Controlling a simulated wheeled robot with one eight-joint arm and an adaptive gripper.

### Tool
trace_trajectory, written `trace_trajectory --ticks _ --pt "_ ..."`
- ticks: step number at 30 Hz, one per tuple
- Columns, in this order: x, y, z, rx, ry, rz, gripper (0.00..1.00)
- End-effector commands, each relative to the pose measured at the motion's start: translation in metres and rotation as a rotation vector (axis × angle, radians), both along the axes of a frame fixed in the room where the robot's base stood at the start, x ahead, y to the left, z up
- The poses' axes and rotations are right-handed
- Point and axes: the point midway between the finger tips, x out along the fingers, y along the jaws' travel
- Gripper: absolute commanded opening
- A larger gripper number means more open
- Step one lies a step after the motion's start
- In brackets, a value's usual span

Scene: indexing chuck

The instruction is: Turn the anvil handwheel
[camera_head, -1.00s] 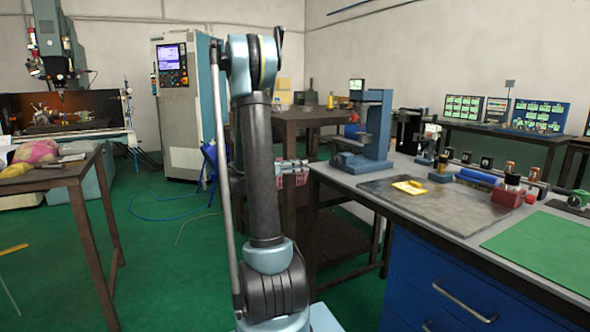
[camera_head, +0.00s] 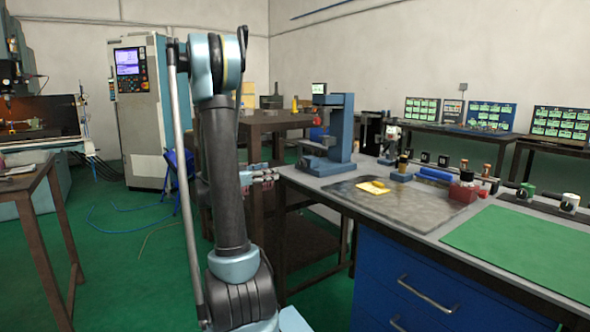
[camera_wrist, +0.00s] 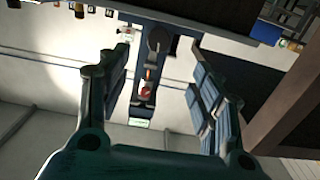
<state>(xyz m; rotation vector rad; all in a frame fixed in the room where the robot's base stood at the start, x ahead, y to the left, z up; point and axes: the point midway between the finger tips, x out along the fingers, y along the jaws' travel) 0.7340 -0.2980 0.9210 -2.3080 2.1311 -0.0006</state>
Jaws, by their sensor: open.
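A blue bench tester (camera_head: 341,128) with a tall column and a small screen on top stands at the left end of the workbench. Its anvil handwheel is too small to make out for certain. My gripper (camera_head: 270,175) shows small beside the left end of the bench, left of and lower than the tester, partly hidden behind my arm. In the wrist view, which is upside down, my gripper (camera_wrist: 160,54) has its two fingers wide apart with nothing between them. The tester (camera_wrist: 150,75) shows beyond and between them, clear of both.
The workbench (camera_head: 400,226) has a dark plate with a yellow item (camera_head: 374,188), a red block (camera_head: 463,191) and a green mat (camera_head: 530,245). A brown table (camera_head: 262,120) stands behind my arm. Green floor is open at left.

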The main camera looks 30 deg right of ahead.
Motion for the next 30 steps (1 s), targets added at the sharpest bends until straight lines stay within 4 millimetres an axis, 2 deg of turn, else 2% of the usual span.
trace_trajectory --ticks 24,30 --pt "0.009 -0.126 0.000 0.000 0.001 -0.004 0.59" --pt "0.011 -0.148 0.000 0.000 0.001 -0.003 0.59"
